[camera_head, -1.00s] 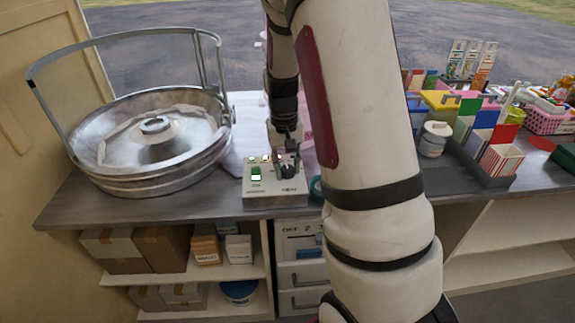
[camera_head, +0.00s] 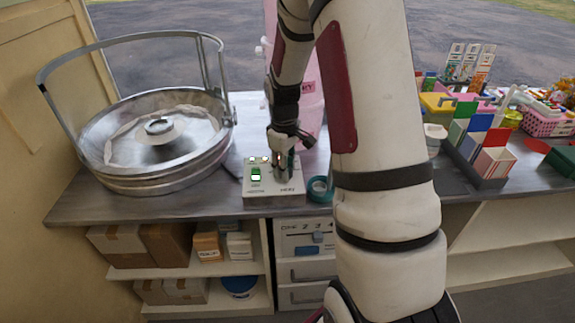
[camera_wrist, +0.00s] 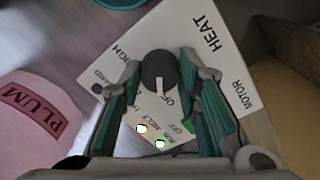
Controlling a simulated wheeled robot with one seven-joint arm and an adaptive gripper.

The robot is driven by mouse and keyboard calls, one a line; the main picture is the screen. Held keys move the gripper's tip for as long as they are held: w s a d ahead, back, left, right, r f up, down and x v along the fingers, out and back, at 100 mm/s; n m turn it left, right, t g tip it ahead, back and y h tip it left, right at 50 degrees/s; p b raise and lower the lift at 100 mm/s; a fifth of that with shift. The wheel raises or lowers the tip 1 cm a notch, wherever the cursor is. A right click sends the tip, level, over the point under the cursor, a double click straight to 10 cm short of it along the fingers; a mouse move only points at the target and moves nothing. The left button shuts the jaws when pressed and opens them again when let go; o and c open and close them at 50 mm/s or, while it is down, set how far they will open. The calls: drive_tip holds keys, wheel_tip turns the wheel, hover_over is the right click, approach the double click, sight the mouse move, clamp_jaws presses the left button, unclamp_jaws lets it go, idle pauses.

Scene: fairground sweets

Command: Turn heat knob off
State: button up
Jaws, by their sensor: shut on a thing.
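The control box (camera_head: 262,199) sits on the counter's front edge, with a lit green motor switch (camera_head: 255,174) on its left side. My gripper (camera_head: 284,178) points down onto the box's right side, hiding most of the knob in the head view. In the wrist view, the black round heat knob (camera_wrist: 158,70) lies between the two teal-padded fingers of my gripper (camera_wrist: 160,78). The gripper is shut on it. The knob's white pointer line points down in the picture, toward the OFF marking. HIGH, MELT and HEAT labels show around it. Two small lights glow on the box.
A large metal pan (camera_head: 150,165) with a hoop frame stands left of the box. A teal tape roll (camera_head: 319,188) lies just right of it. A pink container (camera_head: 309,100) stands behind my arm. Striped boxes (camera_head: 494,161) and sweets fill the right counter.

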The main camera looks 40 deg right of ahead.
drive_tip(key=shift+n, duration=0.5)
drive_tip(key=o, duration=1.2)
drive_tip(key=r, duration=1.2)
drive_tip(key=shift+s+a, duration=0.1)
drive_tip(key=shift+a, duration=0.15)
